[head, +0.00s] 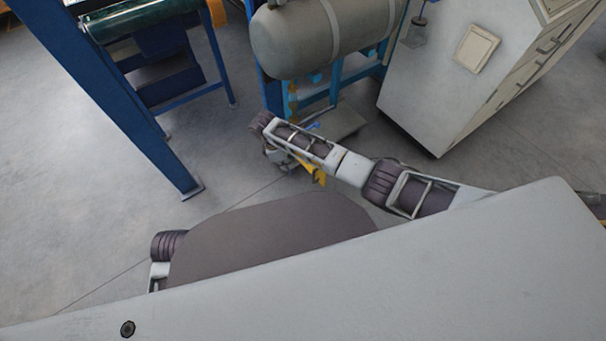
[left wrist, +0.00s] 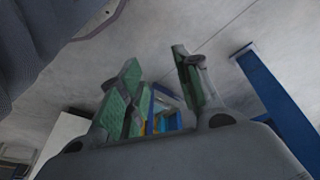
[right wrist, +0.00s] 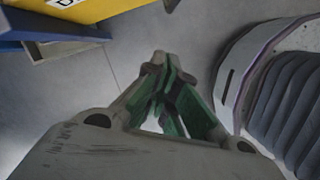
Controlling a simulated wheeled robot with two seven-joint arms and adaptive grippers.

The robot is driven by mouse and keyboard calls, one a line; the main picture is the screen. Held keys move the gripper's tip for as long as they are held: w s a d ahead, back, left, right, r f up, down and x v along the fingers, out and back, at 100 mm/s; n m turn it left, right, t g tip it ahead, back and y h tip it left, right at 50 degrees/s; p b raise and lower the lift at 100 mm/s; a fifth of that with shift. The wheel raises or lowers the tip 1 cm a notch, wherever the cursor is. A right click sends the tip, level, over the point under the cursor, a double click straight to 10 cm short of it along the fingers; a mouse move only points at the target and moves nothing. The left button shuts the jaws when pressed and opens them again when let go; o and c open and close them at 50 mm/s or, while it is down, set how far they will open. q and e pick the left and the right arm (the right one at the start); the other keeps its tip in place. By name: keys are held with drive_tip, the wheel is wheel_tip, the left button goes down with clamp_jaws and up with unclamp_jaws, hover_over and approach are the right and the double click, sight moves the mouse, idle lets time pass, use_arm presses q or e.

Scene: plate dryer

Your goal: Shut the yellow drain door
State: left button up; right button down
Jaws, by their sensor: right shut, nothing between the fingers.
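The yellow drain door shows in the head view as a small yellow piece (head: 314,173) below my right forearm, partly hidden by it. In the right wrist view a yellow panel (right wrist: 95,10) with a black-and-white label, apparently the door, is cut off at the top left. How far it stands open cannot be told. My right gripper (right wrist: 162,62) is shut and empty, right of and below the panel, apart from it in the picture. My left gripper (left wrist: 158,75) is open and empty in the left wrist view; it is hidden in the head view.
A grey tank (head: 315,40) on a blue frame stands behind my right arm. A white cabinet (head: 435,75) stands to its right. A blue post (head: 120,95) and roller (head: 135,18) are at the left.

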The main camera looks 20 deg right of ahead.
drive_tip(key=shift+f, duration=0.1)
